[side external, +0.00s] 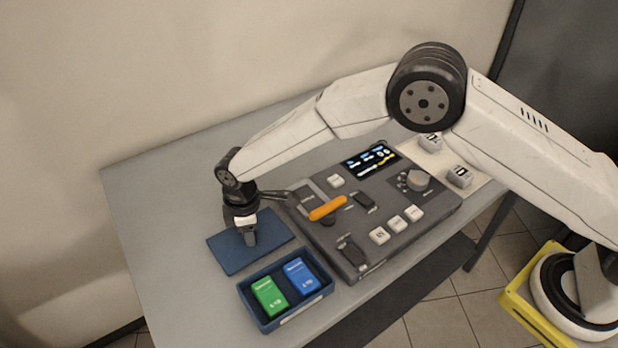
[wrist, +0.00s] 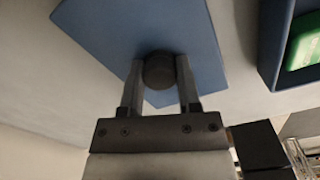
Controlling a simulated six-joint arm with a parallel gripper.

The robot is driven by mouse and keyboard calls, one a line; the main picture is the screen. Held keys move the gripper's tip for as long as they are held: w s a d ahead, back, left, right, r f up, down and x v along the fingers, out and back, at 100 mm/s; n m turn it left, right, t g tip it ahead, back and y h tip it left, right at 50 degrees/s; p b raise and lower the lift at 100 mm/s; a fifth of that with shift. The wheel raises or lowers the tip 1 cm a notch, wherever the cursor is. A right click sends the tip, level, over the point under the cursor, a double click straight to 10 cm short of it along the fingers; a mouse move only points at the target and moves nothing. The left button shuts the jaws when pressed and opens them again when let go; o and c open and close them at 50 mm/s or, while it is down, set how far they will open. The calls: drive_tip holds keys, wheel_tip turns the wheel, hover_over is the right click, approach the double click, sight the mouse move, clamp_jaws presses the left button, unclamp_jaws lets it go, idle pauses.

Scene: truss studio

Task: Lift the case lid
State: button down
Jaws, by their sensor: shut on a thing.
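The case lid (side external: 226,257) is a flat blue plate beside the open case, and it fills the upper middle of the wrist view (wrist: 100,25). It is level, on or close above the table; I cannot tell which. A dark round knob (wrist: 159,72) stands on it. My gripper (side external: 249,238) points down over the lid, its two fingers shut on the knob from either side, as the wrist view (wrist: 159,62) also shows. The open blue case (side external: 257,316) holds a green pack (side external: 268,296) and a blue pack (side external: 300,276).
A dark grey control panel (side external: 375,250) stands right of the lid and case, with an orange handle (side external: 327,208), a lit screen (side external: 369,160) and white buttons. Two grey-white blocks lie behind it, one at the edge (side external: 459,177). The table (side external: 150,205) is clear at left.

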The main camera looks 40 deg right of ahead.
drive_tip(key=shift+r, duration=0.6)
drive_tip(key=s+d+r, duration=0.6)
drive_tip(key=s+r, duration=0.5)
drive_tip(key=s, duration=0.1)
drive_tip(key=shift+s+d+r, duration=0.15)
drive_tip(key=shift+s+r, duration=0.1)
drive_tip(key=shift+s, duration=0.05)
idle(0.3)
